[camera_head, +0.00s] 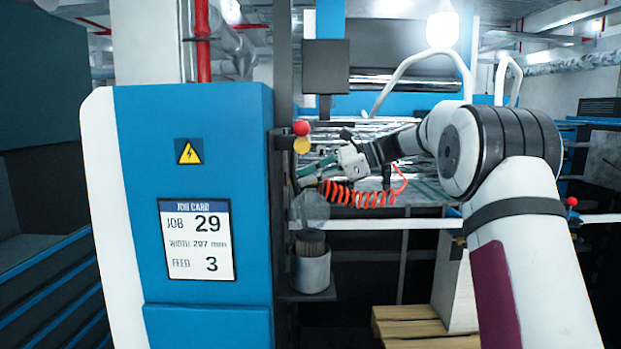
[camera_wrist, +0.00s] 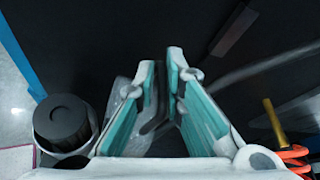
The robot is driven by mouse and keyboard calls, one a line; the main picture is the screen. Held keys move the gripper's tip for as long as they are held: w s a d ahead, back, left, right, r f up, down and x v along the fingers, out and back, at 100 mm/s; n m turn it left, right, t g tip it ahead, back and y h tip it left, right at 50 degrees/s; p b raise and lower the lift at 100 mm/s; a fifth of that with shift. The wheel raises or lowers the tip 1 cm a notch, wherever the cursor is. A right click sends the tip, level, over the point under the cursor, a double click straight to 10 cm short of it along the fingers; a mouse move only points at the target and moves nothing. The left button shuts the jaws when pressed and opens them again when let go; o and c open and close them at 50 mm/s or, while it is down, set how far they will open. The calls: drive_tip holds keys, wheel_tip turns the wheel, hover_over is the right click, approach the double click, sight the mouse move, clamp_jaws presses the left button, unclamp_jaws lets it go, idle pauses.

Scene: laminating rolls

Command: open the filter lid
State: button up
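I cannot clearly identify the filter lid. A hazy, grey, rounded translucent thing (camera_head: 311,208), possibly part of the filter, shows in the head view on the dark side of the blue cabinet. My gripper (camera_head: 305,174) is just above it, reaching in from the right. In the wrist view, the two teal-padded fingers of my gripper (camera_wrist: 162,62) stand a small gap apart. A dark bent strip (camera_wrist: 158,112) shows in line with the gap; I cannot tell whether it touches the pads. A grey translucent surface (camera_wrist: 119,95) is partly hidden behind the left finger.
A grey cup (camera_head: 311,270) with a brush stands on a small shelf below. A black-capped cylinder (camera_wrist: 62,122) is left of the fingers. A coiled orange hose (camera_head: 350,195) hangs close to my gripper. The blue cabinet (camera_head: 200,120) is at left, with a red knob (camera_head: 301,128) beside it.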

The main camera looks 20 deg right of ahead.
drive_tip(key=shift+o, duration=0.8)
drive_tip(key=shift+a, duration=0.25)
drive_tip(key=shift+d, duration=0.1)
drive_tip(key=v, duration=1.2)
